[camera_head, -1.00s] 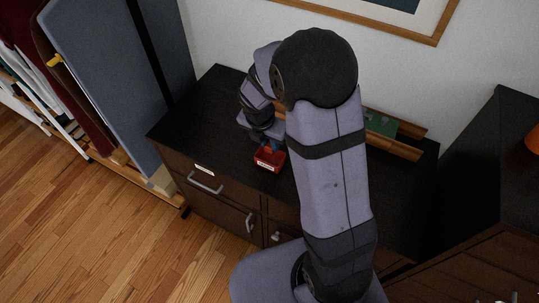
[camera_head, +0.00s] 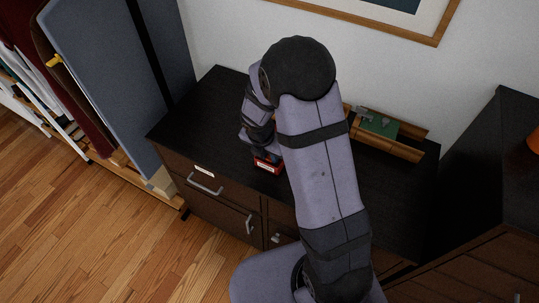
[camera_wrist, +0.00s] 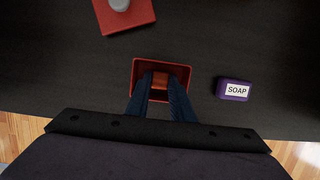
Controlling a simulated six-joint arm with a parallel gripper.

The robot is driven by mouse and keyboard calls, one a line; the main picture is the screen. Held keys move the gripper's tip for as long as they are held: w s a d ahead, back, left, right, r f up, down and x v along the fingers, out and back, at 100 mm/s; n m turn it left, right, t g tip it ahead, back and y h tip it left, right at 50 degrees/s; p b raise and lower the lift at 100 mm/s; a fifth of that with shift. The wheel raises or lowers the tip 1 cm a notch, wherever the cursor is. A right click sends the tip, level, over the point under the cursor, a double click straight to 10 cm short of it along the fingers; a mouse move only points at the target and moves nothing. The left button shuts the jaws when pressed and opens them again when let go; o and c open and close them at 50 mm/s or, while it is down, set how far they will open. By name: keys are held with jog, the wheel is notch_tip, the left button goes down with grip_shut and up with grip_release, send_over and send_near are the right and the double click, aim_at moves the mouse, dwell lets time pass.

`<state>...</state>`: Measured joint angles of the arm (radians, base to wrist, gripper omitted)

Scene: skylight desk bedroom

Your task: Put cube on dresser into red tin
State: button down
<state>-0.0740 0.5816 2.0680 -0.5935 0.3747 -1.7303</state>
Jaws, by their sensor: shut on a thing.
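The red tin (camera_wrist: 135,72) stands on the dark dresser top, open side up in the wrist view. It also shows in the head view (camera_head: 268,167), partly hidden behind my arm. My gripper (camera_wrist: 160,82) is over the tin with its blue fingertips within the tin's outline. It is shut on a small orange-brown cube (camera_wrist: 160,80), held between the fingertips. Whether the cube touches the tin's floor cannot be told. In the head view the fingers and cube are hidden.
On the dresser (camera_head: 215,100), a purple soap box (camera_wrist: 234,90) lies right of the tin and a red block with a grey knob (camera_wrist: 124,15) lies at upper left in the wrist view. A wooden rack (camera_head: 388,144) with a green piece stands near the wall.

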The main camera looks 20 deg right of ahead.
jog(key=shift+f, duration=0.2)
jog(key=c, duration=1.6)
grip_release()
jog(key=shift+o, duration=0.2)
jog(key=v, duration=1.2)
jog(key=shift+r+p, duration=0.25)
jog(key=shift+p, duration=0.15)
jog(key=shift+d, duration=0.1)
jog(key=s+m+g+y, duration=0.2)
jog(key=s+m, duration=1.5)
jog(key=m, duration=0.9)
jog(key=shift+m, duration=0.4)
